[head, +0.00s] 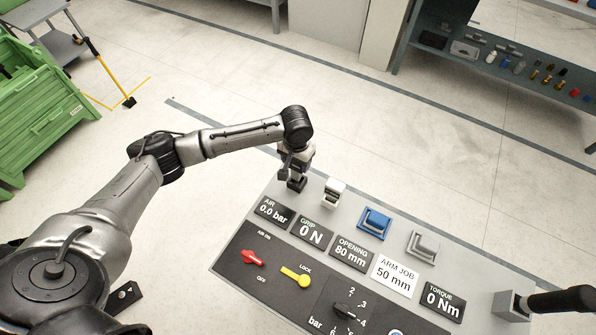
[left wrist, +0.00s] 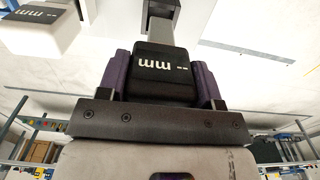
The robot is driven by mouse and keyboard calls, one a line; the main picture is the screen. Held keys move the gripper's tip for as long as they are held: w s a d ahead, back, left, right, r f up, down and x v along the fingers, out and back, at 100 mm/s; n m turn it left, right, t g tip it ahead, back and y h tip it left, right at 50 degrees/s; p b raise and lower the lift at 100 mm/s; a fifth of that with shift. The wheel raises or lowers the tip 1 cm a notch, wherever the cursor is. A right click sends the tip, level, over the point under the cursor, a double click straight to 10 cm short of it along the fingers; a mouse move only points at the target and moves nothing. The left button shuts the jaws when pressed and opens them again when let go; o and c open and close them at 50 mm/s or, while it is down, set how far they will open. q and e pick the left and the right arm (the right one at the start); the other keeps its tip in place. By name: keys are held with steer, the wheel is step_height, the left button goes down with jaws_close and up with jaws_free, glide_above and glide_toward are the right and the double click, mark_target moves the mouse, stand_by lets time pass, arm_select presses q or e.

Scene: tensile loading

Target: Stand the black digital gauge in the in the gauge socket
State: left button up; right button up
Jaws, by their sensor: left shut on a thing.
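The black digital gauge (left wrist: 163,72) is between the purple-sided fingers of my left gripper (left wrist: 160,88) in the left wrist view. Its face shows white "mm" lettering. In the head view my left gripper (head: 297,175) points down at the far left end of the console's back row, with the black gauge (head: 296,185) at its tip. I cannot tell whether the gauge touches the console there. A blue square holder (head: 376,220) and a grey square holder (head: 422,244) are in the same row; I cannot tell which place is the gauge socket. My right gripper is out of view.
A white block (head: 334,190) stands just right of the black gauge; a white block with a black face shows in the left wrist view (left wrist: 35,35). The console carries label plates (head: 320,230), a red knob (head: 253,258) and a yellow knob (head: 297,276). A black handle (head: 562,300) juts in at right.

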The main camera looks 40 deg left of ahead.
mark_target(297, 170)
arm_select(q)
step_height(297, 170, down, 5)
steer(key=shift+f+b, duration=0.1)
steer(key=shift+b, duration=0.45)
steer(key=o, duration=1)
